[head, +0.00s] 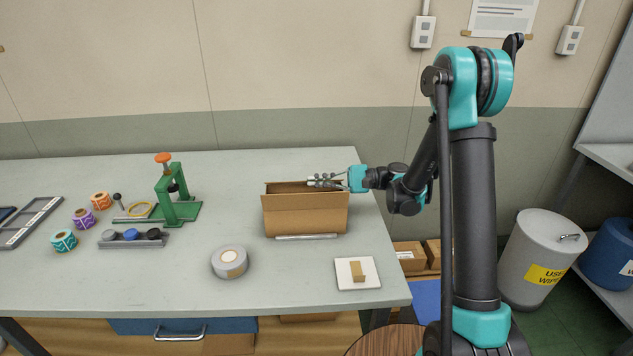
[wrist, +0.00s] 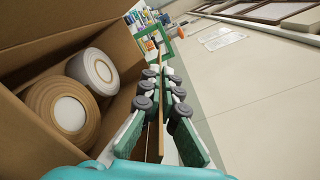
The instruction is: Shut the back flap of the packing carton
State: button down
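The brown packing carton (head: 305,215) stands on the right part of the grey bench with its top open. In the wrist view its inside wall (wrist: 40,145) shows at left, with a white roll (wrist: 95,72) and a brown roll (wrist: 62,110) inside. My gripper (head: 318,181) reaches in from the right at the carton's back rim. In the wrist view a thin tan edge, seemingly the back flap (wrist: 160,105), stands between my two fingers. A narrow gap shows on both sides of it, so the gripper looks slightly open around it. The flap's full face is hidden.
A grey tape roll (head: 229,262) and a white tile with a tan piece (head: 345,283) lie in front of the carton. A green press (head: 175,195), a grey tray (head: 133,239) and several coloured rolls stand to the left. The bench behind the carton is clear.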

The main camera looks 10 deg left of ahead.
jog(key=shift+s+f+n, duration=0.2)
jog(key=shift+f+n, duration=0.15)
jog(key=shift+n, duration=0.45)
jog(key=c, duration=1.8)
grip_release()
jog(key=shift+d, duration=0.1)
jog(key=v, duration=1.2)
